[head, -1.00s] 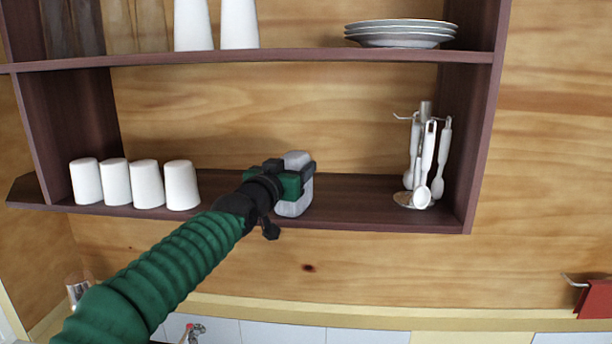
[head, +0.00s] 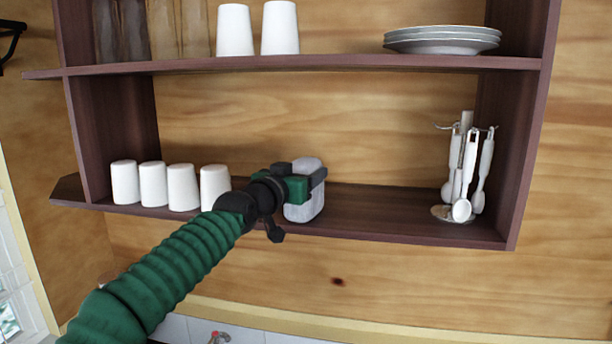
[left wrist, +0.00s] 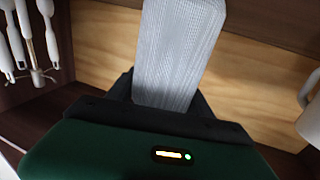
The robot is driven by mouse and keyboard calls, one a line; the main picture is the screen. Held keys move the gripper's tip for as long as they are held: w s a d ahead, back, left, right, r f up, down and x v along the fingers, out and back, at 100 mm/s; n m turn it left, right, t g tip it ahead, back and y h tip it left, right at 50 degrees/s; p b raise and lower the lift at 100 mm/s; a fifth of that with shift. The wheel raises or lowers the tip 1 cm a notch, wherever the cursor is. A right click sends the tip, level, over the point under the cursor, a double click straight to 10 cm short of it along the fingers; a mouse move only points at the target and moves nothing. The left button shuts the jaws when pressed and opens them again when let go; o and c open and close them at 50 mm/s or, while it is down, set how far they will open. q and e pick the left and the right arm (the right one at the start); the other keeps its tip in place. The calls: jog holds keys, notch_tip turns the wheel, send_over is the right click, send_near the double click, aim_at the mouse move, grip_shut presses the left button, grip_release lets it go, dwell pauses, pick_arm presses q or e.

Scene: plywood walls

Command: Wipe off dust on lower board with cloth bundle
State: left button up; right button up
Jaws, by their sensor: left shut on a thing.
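The cloth bundle (head: 304,205) is a pale grey, rounded block. My left gripper (head: 308,180) is shut on it over the lower board (head: 385,214), between the white cups and the utensil stand. In the left wrist view the cloth bundle (left wrist: 178,50) stands out from between the dark fingers (left wrist: 165,105) and shows a fine ribbed weave. The bundle's lower end is at the board; I cannot tell whether it touches. No dust can be made out on the bare dark wood. My right gripper is in neither view.
Several white cups (head: 182,187) stand on the lower board to the left of my gripper. A utensil stand (head: 462,170) with hanging white utensils is at the right end. The upper board (head: 340,64) carries cups and stacked plates (head: 442,40). Bare board lies between bundle and stand.

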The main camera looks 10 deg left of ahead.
aim_at(305, 160)
pick_arm(q)
notch_tip(305, 160, up, 6)
jog(key=p, duration=0.4)
jog(key=shift+d+r+p, duration=0.1)
jog(key=shift+p, duration=0.25)
notch_tip(305, 160, up, 3)
jog(key=shift+p, duration=1.2)
jog(key=shift+s, duration=0.1)
jog(key=shift+f, duration=0.2)
